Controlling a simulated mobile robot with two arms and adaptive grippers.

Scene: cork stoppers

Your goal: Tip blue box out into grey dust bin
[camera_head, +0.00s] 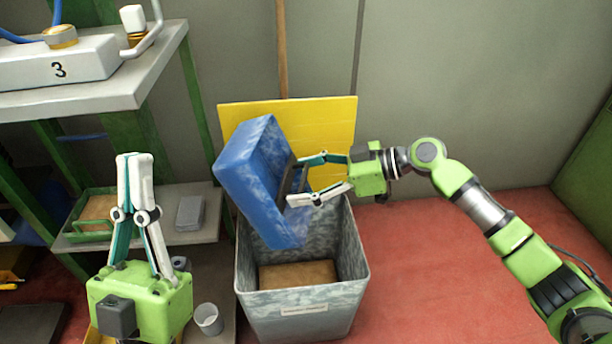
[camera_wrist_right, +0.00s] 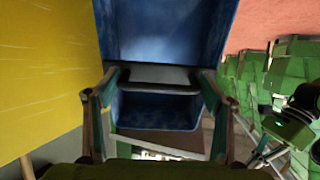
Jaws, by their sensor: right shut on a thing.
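The blue box (camera_head: 248,178) is tilted steeply on its side above the grey dust bin (camera_head: 302,308). Its lower corner reaches down into the bin's mouth. My right gripper (camera_head: 306,178) is shut on the box from its right side. In the right wrist view the blue box (camera_wrist_right: 165,30) fills the upper middle, with a grey bar between my right gripper's fingers (camera_wrist_right: 160,88). A brown mass (camera_head: 298,275) lies inside the bin. I cannot tell whether anything is still in the box. My left gripper (camera_head: 135,165) points up, empty, its fingertips together, left of the bin.
A yellow panel (camera_head: 330,112) stands behind the bin against the wall. Red floor at the right is clear except for my arm.

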